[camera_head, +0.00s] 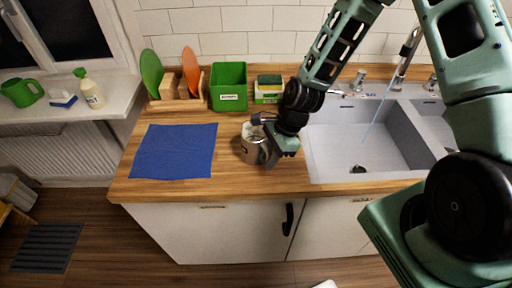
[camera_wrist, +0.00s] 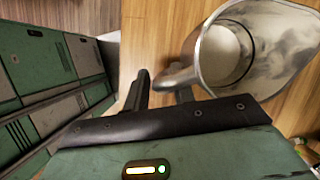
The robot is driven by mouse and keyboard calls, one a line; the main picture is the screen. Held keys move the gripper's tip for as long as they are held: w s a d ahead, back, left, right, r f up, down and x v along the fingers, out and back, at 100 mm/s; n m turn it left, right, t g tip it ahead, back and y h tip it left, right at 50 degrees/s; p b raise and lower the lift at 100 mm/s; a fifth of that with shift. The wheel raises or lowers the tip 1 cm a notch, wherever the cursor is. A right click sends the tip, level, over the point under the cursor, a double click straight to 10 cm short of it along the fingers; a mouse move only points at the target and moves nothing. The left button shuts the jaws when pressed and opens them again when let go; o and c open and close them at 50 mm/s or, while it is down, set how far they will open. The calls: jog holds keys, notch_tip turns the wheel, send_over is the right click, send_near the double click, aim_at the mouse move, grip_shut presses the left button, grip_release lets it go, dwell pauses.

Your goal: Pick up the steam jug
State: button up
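The steam jug (camera_head: 253,147) is a shiny metal pitcher standing upright on the wooden counter, between the blue cloth and the sink. In the wrist view the jug (camera_wrist: 285,45) is seen from above, with its pale inside showing and its handle towards my gripper. My gripper (camera_head: 270,135) is low at the jug's right side. In the wrist view one dark finger of my gripper (camera_wrist: 160,88) stands just left of the handle.
A blue cloth (camera_head: 173,151) lies left of the jug. A green box (camera_head: 229,87), a sponge holder (camera_head: 268,91) and a wooden utensil rack (camera_head: 178,91) stand behind. The sink (camera_head: 335,139) with a running tap (camera_head: 405,55) is to the right.

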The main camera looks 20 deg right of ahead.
grip_shut()
jog(key=shift+r, duration=0.1)
